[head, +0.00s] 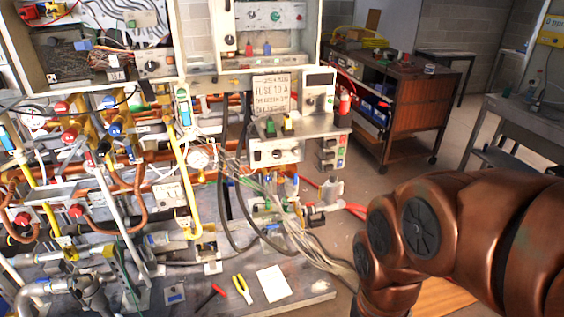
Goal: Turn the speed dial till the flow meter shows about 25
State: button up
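Several dials show, and I cannot tell from labels which is the speed dial. A grey box with a dark display and a dial (310,101) stands right of the handwritten sign. A box with dials (276,153) sits below the sign, and a black dial (152,66) is at upper left. A round white gauge (199,157) sits among the pipes; its reading is too small to tell. A tall blue-and-white device (183,105) stands above it; I cannot tell which is the flow meter. My copper-coloured arm fills the lower right; my gripper is out of view.
Copper and yellow pipes with coloured valves (70,135) crowd the left. Loose cables hang below the boxes. Red-handled (211,296) and yellow-handled tools (243,289) and a white sheet (273,283) lie on the bench. A brown cabinet (409,106) stands behind, with open floor around it.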

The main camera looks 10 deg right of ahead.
aim_at(277, 154)
jog(key=z, duration=0.8)
jog(key=i, duration=0.65)
jog(key=u, duration=1)
